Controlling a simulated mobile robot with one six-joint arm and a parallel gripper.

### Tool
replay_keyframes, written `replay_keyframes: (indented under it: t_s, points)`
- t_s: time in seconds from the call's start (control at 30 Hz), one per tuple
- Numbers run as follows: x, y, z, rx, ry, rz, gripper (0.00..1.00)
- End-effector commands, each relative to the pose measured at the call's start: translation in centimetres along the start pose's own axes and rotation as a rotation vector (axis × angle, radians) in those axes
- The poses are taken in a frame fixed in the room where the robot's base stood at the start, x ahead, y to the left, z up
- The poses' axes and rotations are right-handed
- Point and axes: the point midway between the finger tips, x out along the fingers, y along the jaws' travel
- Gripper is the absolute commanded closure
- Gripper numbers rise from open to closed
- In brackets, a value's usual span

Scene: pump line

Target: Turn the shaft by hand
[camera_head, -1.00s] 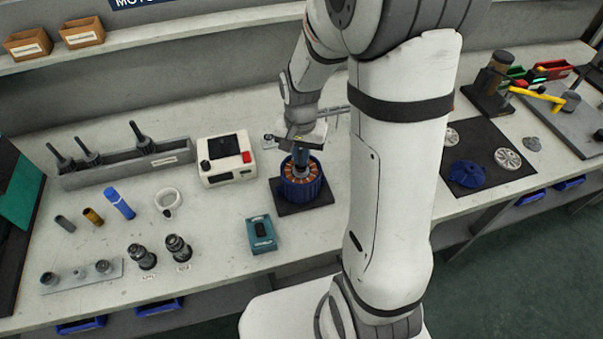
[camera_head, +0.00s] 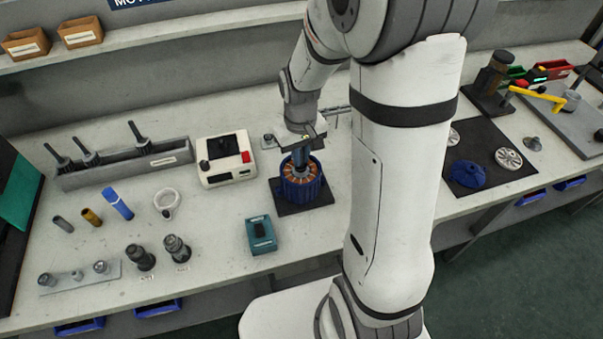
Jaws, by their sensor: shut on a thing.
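The motor (camera_head: 299,193) is a blue ribbed housing with copper windings around its open top. It stands upright on a dark square mat near the middle of the bench. The grey shaft (camera_head: 301,172) rises from the centre of the windings. My gripper (camera_head: 300,160) points down from above and is shut on the upper part of the shaft. The fingers hide the shaft's top, and the contact is small in this view.
A white box with a red button (camera_head: 227,158) stands left of the motor, and a teal box (camera_head: 261,234) in front of it. A blue end cover (camera_head: 467,174) lies on the dark mat at right. My arm hides the bench between.

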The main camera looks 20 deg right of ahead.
Motion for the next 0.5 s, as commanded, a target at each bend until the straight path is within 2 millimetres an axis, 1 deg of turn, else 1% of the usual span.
replay_keyframes:
  t_s: [0.07, 0.17, 0.5]
  points:
    - [-0.05, 0.01, -0.05, 0.020, 0.002, 0.000, 1.00]
    - [-0.02, 0.01, -0.05, 0.108, 0.002, 0.000, 1.00]
    - [-0.03, 0.02, -0.06, 0.536, 0.003, 0.000, 1.00]
